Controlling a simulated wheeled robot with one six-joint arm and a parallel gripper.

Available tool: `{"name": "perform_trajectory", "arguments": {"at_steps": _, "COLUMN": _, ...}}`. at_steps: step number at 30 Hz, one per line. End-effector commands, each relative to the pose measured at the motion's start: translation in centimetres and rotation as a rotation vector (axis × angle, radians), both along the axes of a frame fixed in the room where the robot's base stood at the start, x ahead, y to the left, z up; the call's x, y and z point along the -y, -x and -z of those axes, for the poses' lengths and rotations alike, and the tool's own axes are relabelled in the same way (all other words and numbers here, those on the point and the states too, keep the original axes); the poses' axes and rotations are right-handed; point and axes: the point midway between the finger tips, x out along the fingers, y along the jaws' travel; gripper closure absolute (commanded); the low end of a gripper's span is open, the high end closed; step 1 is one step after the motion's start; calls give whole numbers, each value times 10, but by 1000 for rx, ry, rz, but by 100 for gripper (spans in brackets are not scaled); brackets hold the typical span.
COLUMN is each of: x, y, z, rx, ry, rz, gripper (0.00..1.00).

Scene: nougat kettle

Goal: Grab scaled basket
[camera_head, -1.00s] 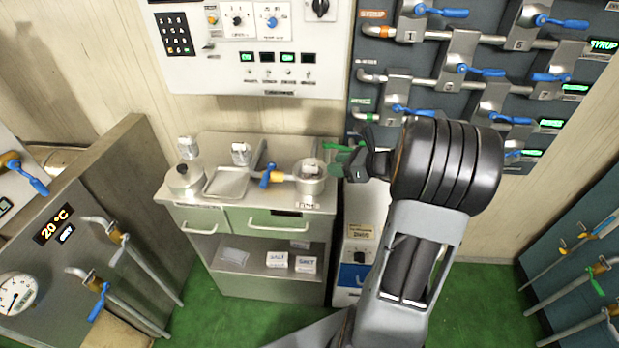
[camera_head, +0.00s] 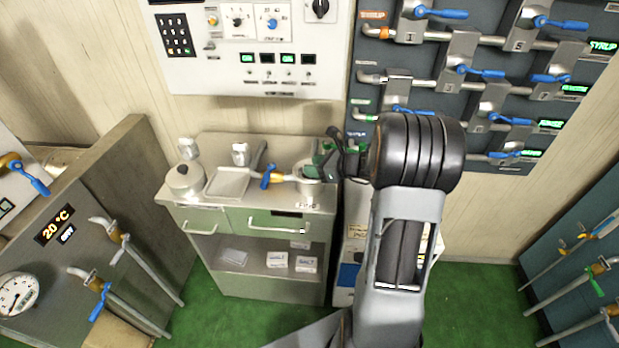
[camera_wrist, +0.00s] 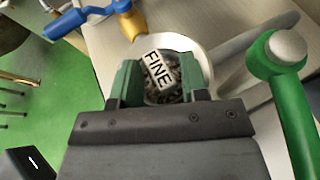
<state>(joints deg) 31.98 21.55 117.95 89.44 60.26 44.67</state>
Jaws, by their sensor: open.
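A round metal container (camera_head: 306,186) stands at the right end of the small counter. It is the likeliest scaled basket, but I cannot tell for sure. In the wrist view, a pale round rim (camera_wrist: 196,48) surrounds dark, rough contents, with a "FINE" label (camera_wrist: 158,70) in front. My gripper (camera_head: 324,160) is over the container in the head view and hides part of it. In the wrist view, the green-padded fingers of my gripper (camera_wrist: 160,88) are apart, with the label and dark contents showing between them. I cannot tell whether they touch anything.
A blue-handled valve with an orange collar (camera_head: 272,178) adjoins the container on its left. A tray (camera_head: 228,184) and a lidded pot (camera_head: 184,180) stand farther left. A green handle (camera_wrist: 280,75) is close on the right in the wrist view. A pipe panel (camera_head: 440,95) rises behind.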

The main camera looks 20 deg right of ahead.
Motion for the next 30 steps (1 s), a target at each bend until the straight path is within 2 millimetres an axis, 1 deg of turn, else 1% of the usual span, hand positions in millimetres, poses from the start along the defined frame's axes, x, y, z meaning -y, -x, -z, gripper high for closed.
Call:
{"name": "perform_trajectory", "arguments": {"at_steps": 2, "x": 0, "y": 0, "z": 0, "rx": 0, "ry": 0, "rz": 0, "gripper": 59}}
{"name": "perform_trajectory", "arguments": {"at_steps": 12, "x": 0, "y": 0, "z": 0, "rx": 0, "ry": 0, "rz": 0, "gripper": 92}}
{"name": "perform_trajectory", "arguments": {"at_steps": 15, "x": 0, "y": 0, "z": 0, "rx": 0, "ry": 0, "rz": 0, "gripper": 100}}
{"name": "perform_trajectory", "arguments": {"at_steps": 26, "x": 0, "y": 0, "z": 0, "rx": 0, "ry": 0, "rz": 0, "gripper": 100}}
{"name": "perform_trajectory", "arguments": {"at_steps": 28, "x": 0, "y": 0, "z": -3, "rx": 1, "ry": 1, "rz": 0, "gripper": 100}}
{"name": "perform_trajectory", "arguments": {"at_steps": 30, "x": 0, "y": 0, "z": -9, "rx": 3, "ry": 2, "rz": 0, "gripper": 100}}
